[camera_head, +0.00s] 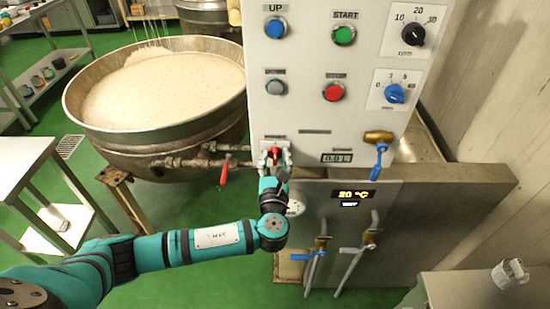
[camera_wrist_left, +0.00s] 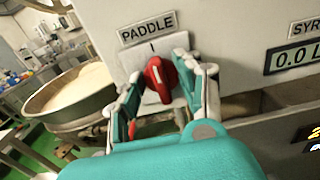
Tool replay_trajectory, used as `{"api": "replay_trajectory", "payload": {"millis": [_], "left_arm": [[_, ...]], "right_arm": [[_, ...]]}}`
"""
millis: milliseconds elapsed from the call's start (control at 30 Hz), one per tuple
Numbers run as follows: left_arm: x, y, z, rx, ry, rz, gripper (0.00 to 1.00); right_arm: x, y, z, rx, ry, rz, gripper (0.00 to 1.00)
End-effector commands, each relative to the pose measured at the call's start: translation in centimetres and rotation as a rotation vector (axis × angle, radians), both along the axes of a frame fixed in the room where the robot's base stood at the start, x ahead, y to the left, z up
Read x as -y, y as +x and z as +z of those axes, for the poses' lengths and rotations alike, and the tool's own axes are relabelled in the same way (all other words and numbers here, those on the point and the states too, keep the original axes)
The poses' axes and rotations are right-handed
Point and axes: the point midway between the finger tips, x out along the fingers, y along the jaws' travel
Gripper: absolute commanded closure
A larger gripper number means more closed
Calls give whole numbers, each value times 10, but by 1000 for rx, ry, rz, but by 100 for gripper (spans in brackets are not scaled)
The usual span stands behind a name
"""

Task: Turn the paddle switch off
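The paddle switch (camera_wrist_left: 160,77) is a red rotary knob on a pale plate, under a label (camera_wrist_left: 147,28) reading PADDLE. In the head view the red knob (camera_head: 274,154) sits low on the white control panel (camera_head: 305,115). My left gripper (camera_wrist_left: 162,98) has its fingers on either side of the knob, with gaps showing between the fingers and the red part. In the head view my left gripper (camera_head: 275,165) is right at the switch. The knob's upper end leans slightly left of the mark above it. My right gripper is in neither view.
A large kettle (camera_head: 150,130) of pale mass stands left of the panel. A red-handled valve (camera_head: 224,172) sticks out between them. Other knobs and buttons sit higher on the panel. Green floor is open at lower left.

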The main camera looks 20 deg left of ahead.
Motion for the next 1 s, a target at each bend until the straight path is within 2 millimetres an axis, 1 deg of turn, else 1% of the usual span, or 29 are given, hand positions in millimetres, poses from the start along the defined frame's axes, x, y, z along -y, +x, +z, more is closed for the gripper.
{"api": "replay_trajectory", "payload": {"millis": [67,300,333,733,867,1000], "left_arm": [[0,0,0,0,0,0,66],[0,0,0,0,0,0,97],[0,0,0,0,0,0,100],[0,-1,-1,6,-26,0,100],[0,-1,-2,20,-77,1,100],[0,-2,-3,44,-165,0,100]], "right_arm": [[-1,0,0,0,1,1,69],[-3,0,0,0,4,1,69],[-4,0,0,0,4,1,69],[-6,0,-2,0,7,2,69],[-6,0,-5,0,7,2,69],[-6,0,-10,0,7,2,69]]}}
